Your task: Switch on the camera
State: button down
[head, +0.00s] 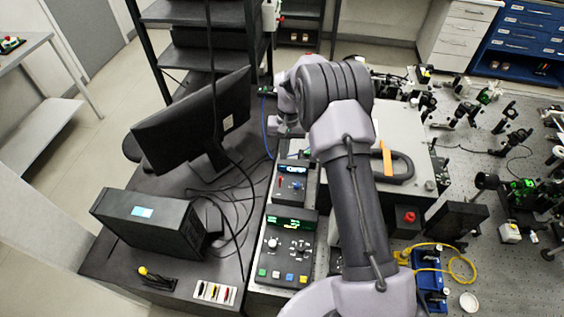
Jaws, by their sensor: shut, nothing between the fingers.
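My arm rises from the bottom of the head view and bends at its elbow over the bench. Light grey wrist parts show left of the elbow, above the back end of the instrument row. My gripper's fingers cannot be made out; the arm seems to hide them. I cannot tell for certain which device is the camera. A black boxy device (455,218) stands at the near left of the optical table (480,280), and a dark round-headed device (485,182) is just behind it. No power switch can be made out on either.
A control box with a green display (289,245) and another instrument (291,185) stand left of my arm. A monitor (190,125) and computer (150,222) are further left. A grey housing (415,130) with a handle and a red button (408,217) are right. Optics crowd the table.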

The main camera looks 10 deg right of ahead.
aim_at(281, 170)
jog(key=f, duration=0.6)
jog(key=a+f, duration=0.1)
jog(key=f, duration=0.2)
jog(key=shift+s, duration=0.3)
jog(key=shift+w, duration=0.1)
